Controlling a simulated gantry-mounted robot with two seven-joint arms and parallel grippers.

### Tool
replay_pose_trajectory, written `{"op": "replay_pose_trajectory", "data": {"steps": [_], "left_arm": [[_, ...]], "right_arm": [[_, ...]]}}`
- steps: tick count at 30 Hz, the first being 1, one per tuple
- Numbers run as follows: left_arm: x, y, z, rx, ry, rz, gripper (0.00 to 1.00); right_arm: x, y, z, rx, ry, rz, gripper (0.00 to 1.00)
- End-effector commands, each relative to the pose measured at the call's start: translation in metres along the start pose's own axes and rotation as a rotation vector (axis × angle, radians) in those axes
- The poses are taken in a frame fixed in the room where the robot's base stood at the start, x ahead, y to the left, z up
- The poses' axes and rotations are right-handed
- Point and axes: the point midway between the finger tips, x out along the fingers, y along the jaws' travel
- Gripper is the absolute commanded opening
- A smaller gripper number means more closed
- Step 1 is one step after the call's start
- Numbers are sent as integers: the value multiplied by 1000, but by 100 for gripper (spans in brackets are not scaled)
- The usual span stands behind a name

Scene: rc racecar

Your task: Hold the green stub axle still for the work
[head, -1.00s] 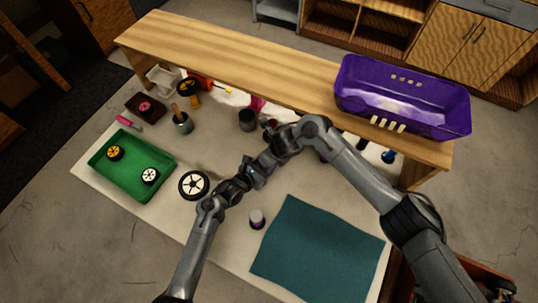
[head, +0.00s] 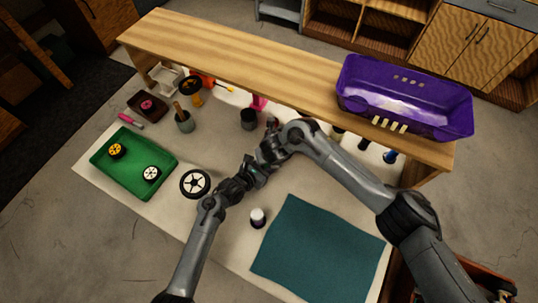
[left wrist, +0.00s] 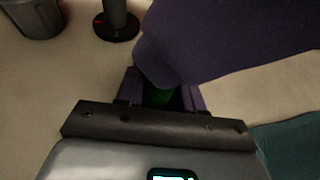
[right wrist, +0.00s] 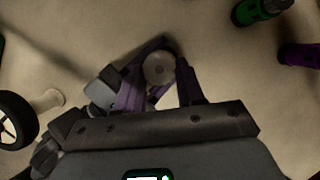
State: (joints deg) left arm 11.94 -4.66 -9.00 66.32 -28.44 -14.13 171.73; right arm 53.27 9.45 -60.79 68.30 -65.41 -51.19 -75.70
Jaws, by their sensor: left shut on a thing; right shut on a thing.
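In the left wrist view, a small patch of green, the stub axle (left wrist: 160,99), shows between the fingers of my left gripper (left wrist: 161,92), which is shut on it. A large dark purple shape close to the camera covers most of it. In the right wrist view, my right gripper (right wrist: 160,88) is shut on a round pale grey piece (right wrist: 159,68), seen end-on; I cannot tell what it is. In the head view, the left gripper (head: 252,171) and right gripper (head: 266,153) are close together above the mid-table; the axle is hidden there.
A spoked wheel (head: 195,183), a small jar (head: 258,217) and a teal mat (head: 320,250) lie in front. A green tray (head: 128,182) with two wheels is at left. A dark cup (head: 248,120) stands behind the grippers. A purple basket (head: 400,112) sits on the raised shelf (head: 250,68).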

Motion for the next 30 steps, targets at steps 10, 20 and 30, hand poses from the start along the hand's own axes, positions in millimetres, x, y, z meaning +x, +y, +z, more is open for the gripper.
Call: {"op": "replay_pose_trajectory", "data": {"steps": [10,20,30], "left_arm": [[0,0,0,-1,1,1,5],[0,0,0,0,1,1,5],[0,0,0,0,1,1,5]], "right_arm": [[0,0,0,0,0,-1,44],[-1,0,0,-1,0,0,50],[-34,0,2,-4,-5,1,50]]}}
